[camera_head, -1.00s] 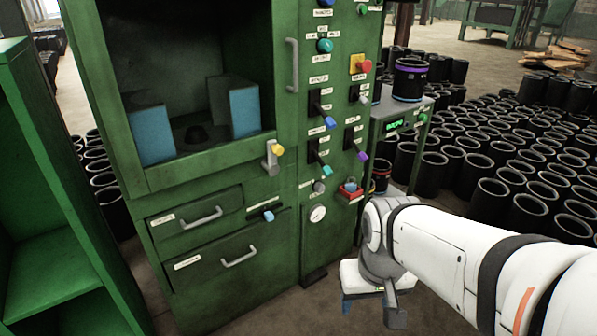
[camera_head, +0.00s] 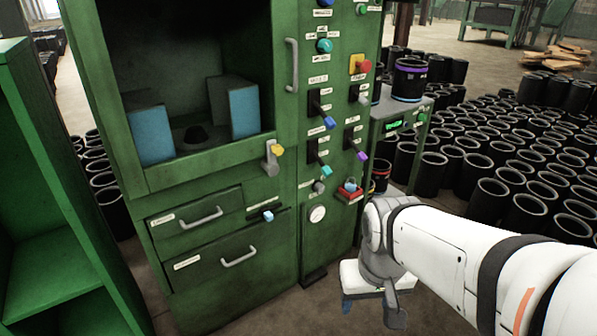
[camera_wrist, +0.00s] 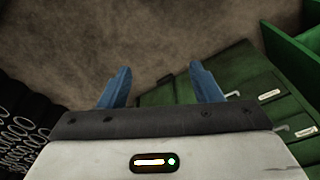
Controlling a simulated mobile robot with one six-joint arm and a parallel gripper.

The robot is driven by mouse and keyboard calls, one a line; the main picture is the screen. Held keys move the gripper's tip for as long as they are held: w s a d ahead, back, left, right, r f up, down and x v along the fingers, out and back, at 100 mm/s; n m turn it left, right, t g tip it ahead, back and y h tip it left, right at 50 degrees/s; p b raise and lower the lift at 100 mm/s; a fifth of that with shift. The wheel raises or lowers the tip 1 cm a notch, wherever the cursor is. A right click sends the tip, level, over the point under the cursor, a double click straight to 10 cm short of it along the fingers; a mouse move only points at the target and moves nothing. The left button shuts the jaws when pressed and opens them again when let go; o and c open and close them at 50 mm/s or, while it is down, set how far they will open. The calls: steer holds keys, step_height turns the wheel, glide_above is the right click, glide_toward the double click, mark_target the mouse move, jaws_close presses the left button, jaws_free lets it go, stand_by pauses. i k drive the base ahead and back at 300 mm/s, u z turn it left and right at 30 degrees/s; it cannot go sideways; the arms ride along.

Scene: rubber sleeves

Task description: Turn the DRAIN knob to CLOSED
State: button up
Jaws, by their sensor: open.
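Several knobs and levers sit on the green machine (camera_head: 225,180), but their labels are too small to read, so I cannot tell which one is DRAIN. A blue-tipped knob (camera_head: 267,215) sits beside a small label by the drawers. A grey knob (camera_head: 318,187) sits above the round gauge. A yellow-tipped lever (camera_head: 277,149) is at the chamber's lower right corner. My gripper (camera_wrist: 162,88) is open and empty, its blue fingers wide apart over the floor in the wrist view. In the head view it hangs low, in front of the machine's right side, apart from the knobs.
Two drawers with handles (camera_head: 240,257) are at the machine's lower left. A green shelf (camera_head: 45,255) stands at far left. A red-framed part (camera_head: 350,190) and a side stand (camera_head: 405,118) with a black sleeve (camera_head: 409,80) are at right. Many black sleeves cover the floor behind.

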mark_target(318, 188)
steer(key=u, duration=2.5)
steer(key=k, duration=1.75)
steer(key=z, duration=1.4)
steer(key=i, duration=0.95)
steer(key=z, duration=0.05)
